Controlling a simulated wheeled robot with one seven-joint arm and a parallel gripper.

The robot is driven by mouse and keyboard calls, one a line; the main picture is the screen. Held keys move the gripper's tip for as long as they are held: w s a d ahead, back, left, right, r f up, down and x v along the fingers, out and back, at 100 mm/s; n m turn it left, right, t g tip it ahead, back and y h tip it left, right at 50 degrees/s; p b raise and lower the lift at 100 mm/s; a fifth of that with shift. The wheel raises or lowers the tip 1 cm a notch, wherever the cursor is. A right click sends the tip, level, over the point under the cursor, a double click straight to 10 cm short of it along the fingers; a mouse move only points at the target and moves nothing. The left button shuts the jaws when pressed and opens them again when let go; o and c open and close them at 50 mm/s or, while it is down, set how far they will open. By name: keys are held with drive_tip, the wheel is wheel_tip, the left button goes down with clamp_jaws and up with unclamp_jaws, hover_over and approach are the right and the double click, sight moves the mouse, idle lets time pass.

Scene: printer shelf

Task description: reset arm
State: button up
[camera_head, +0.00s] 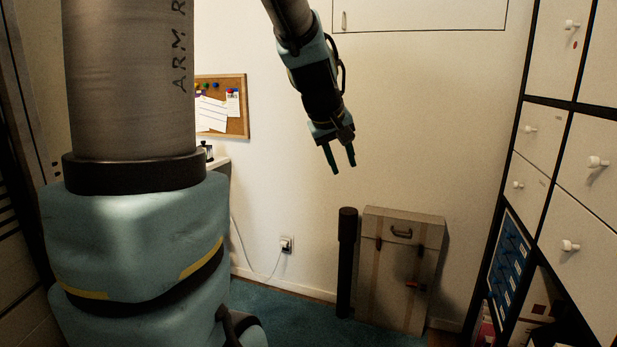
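My gripper (340,158) hangs in the air near the upper middle of the head view, pointing down. Its two dark fingers are apart with nothing between them. The white wall shows behind it, and it touches nothing. My arm's lower links fill the left of the view, and the forearm comes in from the top edge. The links between them are out of the picture.
A beige suitcase (387,262) stands against the wall beside a dark cylinder (346,262). A white cabinet (578,195) with knobbed doors stands at right. A corkboard (238,118) hangs at left. An outlet (286,244) has a cord. The teal carpet (285,312) is clear in the middle.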

drive_tip(key=s+a+f+m+g+y, duration=0.3)
drive_tip(key=s+a+f+g, duration=0.1)
drive_tip(key=s+a+f, duration=1.1)
wheel_tip(320, 180, up, 13)
drive_tip(key=d+p, duration=0.1)
drive_tip(key=p, duration=1.3)
drive_tip(key=shift+w, duration=0.25)
